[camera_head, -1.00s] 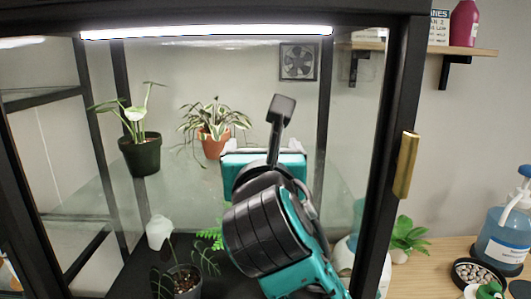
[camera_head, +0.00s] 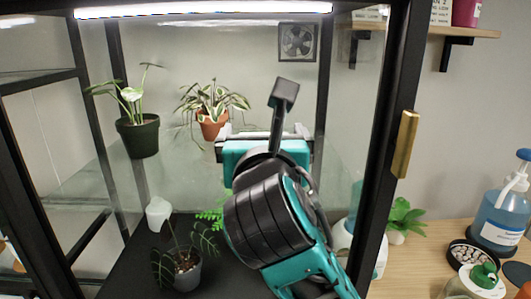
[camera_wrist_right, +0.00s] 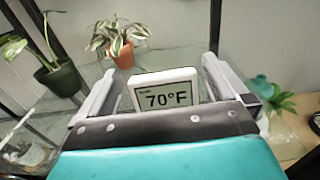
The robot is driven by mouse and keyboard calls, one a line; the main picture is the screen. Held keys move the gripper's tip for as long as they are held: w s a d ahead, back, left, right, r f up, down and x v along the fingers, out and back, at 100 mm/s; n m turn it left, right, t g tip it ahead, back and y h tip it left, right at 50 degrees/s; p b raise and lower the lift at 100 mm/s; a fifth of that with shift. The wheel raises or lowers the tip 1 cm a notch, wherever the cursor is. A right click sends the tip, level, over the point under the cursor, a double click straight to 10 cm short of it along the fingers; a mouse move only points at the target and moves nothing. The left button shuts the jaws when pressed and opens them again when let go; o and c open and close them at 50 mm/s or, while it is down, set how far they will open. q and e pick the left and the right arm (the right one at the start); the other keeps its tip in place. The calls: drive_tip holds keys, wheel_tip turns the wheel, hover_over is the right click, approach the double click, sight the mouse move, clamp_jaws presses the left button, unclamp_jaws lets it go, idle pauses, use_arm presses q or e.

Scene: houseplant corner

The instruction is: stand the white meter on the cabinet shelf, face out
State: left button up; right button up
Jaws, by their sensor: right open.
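The white meter (camera_wrist_right: 166,93) stands upright on the glass cabinet shelf (camera_wrist_right: 80,101), its display reading 70°F turned toward my right wrist camera. My right gripper (camera_head: 264,135) is inside the cabinet, open, with one finger on each side of the meter. Gaps show between the fingers and the meter's sides in the wrist view. My left gripper is not in view.
On the shelf, a dark green pot (camera_head: 139,137) stands left and an orange pot (camera_head: 212,128) behind. A grey pot (camera_head: 186,276) and white pot (camera_head: 158,213) stand below. The black door post (camera_head: 384,120) is close right of my arm. A wooden table (camera_head: 420,262) holds bottles.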

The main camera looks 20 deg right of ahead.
drive_tip(key=b+v, duration=0.6)
drive_tip(key=v, duration=0.5)
idle(0.3)
